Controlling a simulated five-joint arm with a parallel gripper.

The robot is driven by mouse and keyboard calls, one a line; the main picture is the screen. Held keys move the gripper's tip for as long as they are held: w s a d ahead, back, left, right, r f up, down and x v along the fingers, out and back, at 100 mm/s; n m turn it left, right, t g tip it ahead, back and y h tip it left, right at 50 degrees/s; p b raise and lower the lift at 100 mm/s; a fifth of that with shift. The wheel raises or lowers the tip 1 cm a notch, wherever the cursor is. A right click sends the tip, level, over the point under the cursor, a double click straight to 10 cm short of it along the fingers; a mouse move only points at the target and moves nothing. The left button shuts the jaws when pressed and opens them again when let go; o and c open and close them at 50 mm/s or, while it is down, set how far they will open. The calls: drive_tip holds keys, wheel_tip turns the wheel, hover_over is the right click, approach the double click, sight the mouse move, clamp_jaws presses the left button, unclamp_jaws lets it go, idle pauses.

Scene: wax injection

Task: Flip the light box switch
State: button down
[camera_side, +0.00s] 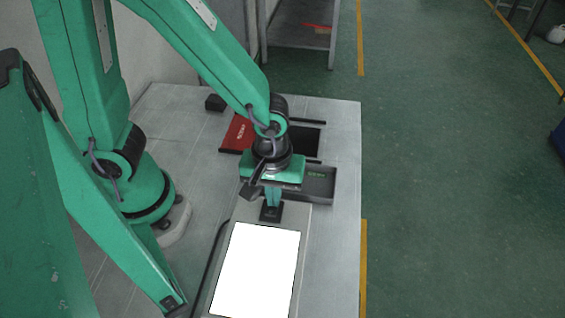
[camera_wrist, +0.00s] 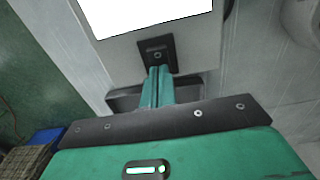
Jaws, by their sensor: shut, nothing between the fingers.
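The light box (camera_side: 305,215) lies on the table with its panel (camera_side: 255,268) glowing bright white. The panel also shows at the top of the wrist view (camera_wrist: 150,12). The black switch (camera_side: 270,214) sits on the box's frame at the panel's far end. In the wrist view the switch (camera_wrist: 157,53) is a dark square plate with a small rocker. My gripper (camera_side: 272,198) is shut and points down at the switch. In the wrist view its green fingertips (camera_wrist: 158,72) are together at the switch plate's edge. I cannot tell whether they touch it.
Behind the gripper are a grey tray (camera_side: 322,184), a red box (camera_side: 238,133) and a dark flat item (camera_side: 305,139). A small black block (camera_side: 215,102) stands at the table's back left. The table (camera_side: 340,240) is clear right of the light box.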

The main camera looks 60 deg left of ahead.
sight(272, 211)
drive_tip(key=shift+s+d+f, duration=0.1)
drive_tip(key=shift+s+f, duration=0.15)
drive_tip(key=shift+s+d+r, duration=0.15)
drive_tip(key=shift+s+d, duration=0.25)
drive_tip(key=shift+s, duration=0.1)
drive_tip(key=shift+r, duration=0.15)
idle(0.4)
drive_tip(key=shift+w+d+r, duration=0.1)
drive_tip(key=shift+r, duration=0.6)
wheel_tip(272, 211, up, 12)
drive_tip(key=shift+r, duration=0.25)
drive_tip(key=shift+d+r, duration=0.1)
drive_tip(key=shift+d, duration=0.1)
idle(0.4)
drive_tip(key=shift+f, duration=7)
